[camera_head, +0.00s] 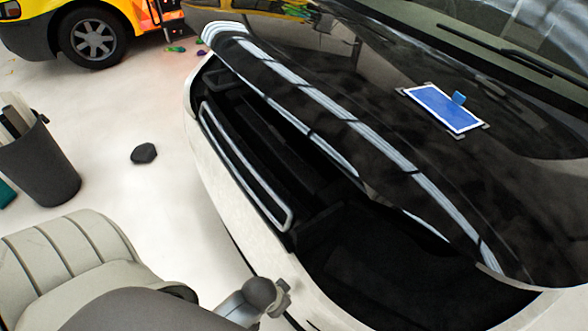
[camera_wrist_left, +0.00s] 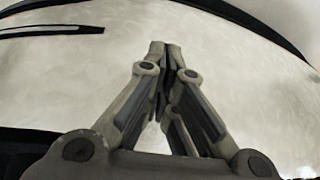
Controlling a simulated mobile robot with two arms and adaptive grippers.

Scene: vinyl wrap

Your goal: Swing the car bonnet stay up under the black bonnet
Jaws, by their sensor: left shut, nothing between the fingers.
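The black bonnet (camera_head: 330,70) is raised a little along its front edge in the head view, with pale bands along it. The dark engine bay (camera_head: 390,265) shows in the gap below. I cannot clearly make out the bonnet stay in either view. My left gripper (camera_head: 283,297) is at the bottom of the head view, close by the white car body (camera_head: 225,190), outside the bay. In the left wrist view my left gripper (camera_wrist_left: 166,50) has its fingertips together, empty, against a pale surface behind. My right gripper is in neither view.
A blue panel (camera_head: 443,107) lies on the bonnet. A grey bin (camera_head: 38,165) and a dark lump (camera_head: 144,153) are on the white floor at left. A yellow and orange vehicle (camera_head: 130,20) stands at the upper left. The floor between is mostly clear.

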